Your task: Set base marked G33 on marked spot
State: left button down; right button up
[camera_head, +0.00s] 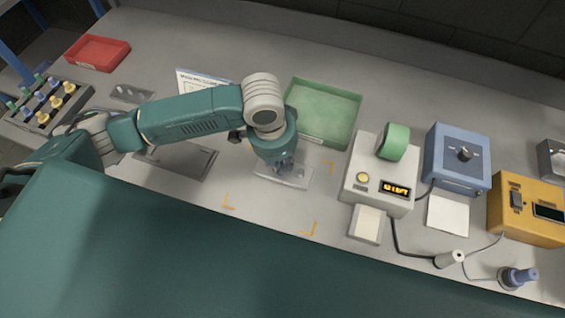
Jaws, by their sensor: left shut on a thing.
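My left gripper (284,168) reaches down from the left arm and is shut on a flat, pale grey plate-like base (297,181). The arm's wrist hides part of the base. No G33 marking on it can be read from here. Orange corner brackets on the bench outline the marked spot (268,212). The base is over the upper part of this outline, and the lower part shows bare bench. I cannot tell whether the base touches the bench. My right gripper is not in view.
A green tray (346,140) stands just behind the gripper. A white label printer (356,183) stands close on the right, with blue (455,170) and yellow (530,225) boxes beyond. A dark grey plate (199,163) lies left of the spot. A red tray (98,67) is at the back left.

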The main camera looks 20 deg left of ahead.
pick_arm(q)
jog(key=shift+f, duration=0.35)
jog(key=c, duration=1.8)
grip_release()
jog(key=shift+o, duration=0.2)
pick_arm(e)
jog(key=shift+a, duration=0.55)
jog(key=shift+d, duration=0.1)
pick_arm(q)
jog(key=shift+r, duration=0.25)
notch_tip(320, 180, up, 12)
jog(key=s+a+b, duration=0.1)
jog(key=shift+s+a+f, duration=0.15)
jog(key=shift+f, duration=0.05)
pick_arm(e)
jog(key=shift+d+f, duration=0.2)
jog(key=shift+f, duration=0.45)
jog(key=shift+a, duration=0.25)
